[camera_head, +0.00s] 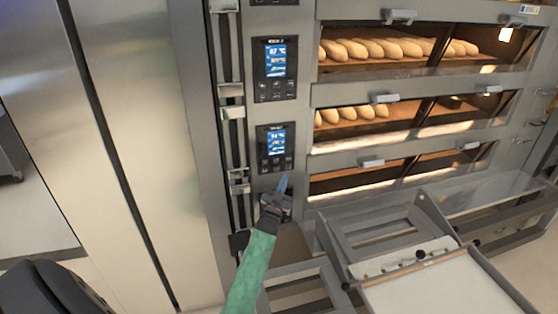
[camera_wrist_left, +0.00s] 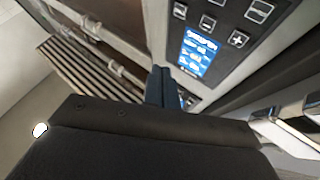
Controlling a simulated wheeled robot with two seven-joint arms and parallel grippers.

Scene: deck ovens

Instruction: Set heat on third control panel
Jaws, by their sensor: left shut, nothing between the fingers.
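In the left wrist view the closed fingers (camera_wrist_left: 168,84) point toward the panel side. I cannot tell whether they touch anything. My right gripper is not in view.
A like panel (camera_head: 275,68) sits above, and the bottom edge of another shows at the top. Oven decks to the right hold several pale loaves (camera_head: 370,48). A metal loader frame (camera_head: 385,232) and white board (camera_head: 440,290) stand at lower right, close to my left arm.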

